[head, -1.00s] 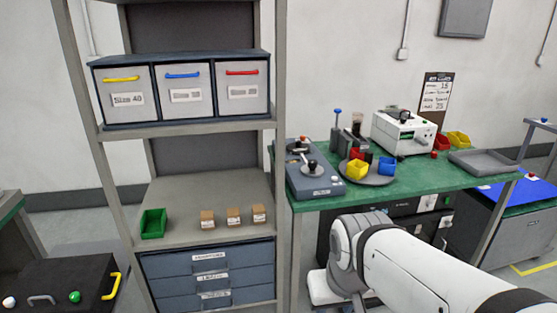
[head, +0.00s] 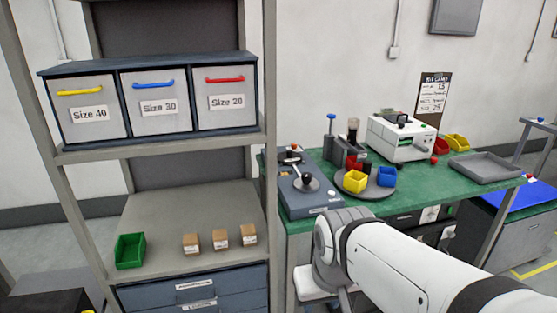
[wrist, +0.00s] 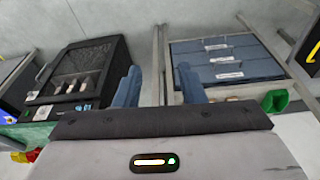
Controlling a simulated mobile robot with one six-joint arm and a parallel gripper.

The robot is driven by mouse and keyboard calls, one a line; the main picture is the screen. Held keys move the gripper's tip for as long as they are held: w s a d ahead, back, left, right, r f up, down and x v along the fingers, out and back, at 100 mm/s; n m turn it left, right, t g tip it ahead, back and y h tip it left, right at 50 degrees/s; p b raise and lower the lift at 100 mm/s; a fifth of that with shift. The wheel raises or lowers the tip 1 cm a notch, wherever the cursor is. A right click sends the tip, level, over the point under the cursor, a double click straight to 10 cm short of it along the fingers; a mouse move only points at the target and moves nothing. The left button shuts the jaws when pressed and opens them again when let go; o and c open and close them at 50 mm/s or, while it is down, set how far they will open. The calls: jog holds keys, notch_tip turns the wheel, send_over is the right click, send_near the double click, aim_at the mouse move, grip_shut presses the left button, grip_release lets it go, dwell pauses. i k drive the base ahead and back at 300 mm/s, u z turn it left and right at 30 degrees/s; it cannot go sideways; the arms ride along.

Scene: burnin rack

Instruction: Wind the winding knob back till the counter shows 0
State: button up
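A blue-grey device (head: 322,200) sits at the left end of the green bench in the head view. A black ball knob (head: 307,180) stands on a round grey disc on its top; I cannot tell for sure that this is the winding knob. A white machine (head: 385,143) with a dark panel and a green mark stands behind, to the right. No counter reading is legible. My gripper (wrist: 160,90) shows in the wrist view with its two blue fingers apart and nothing between them. It is hidden in the head view and away from the knob.
A grey shelf (head: 170,210) with labelled drawers, a green bin (head: 130,251) and small brown boxes stands left of the bench. A round turntable (head: 378,190) carries yellow and blue bins. A grey tray (head: 485,167) lies at the bench's right. The wrist view shows a black cabinet (wrist: 110,60).

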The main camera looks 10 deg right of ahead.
aim_at(306, 183)
jog(key=i, duration=1.05)
jog(key=u, duration=0.05)
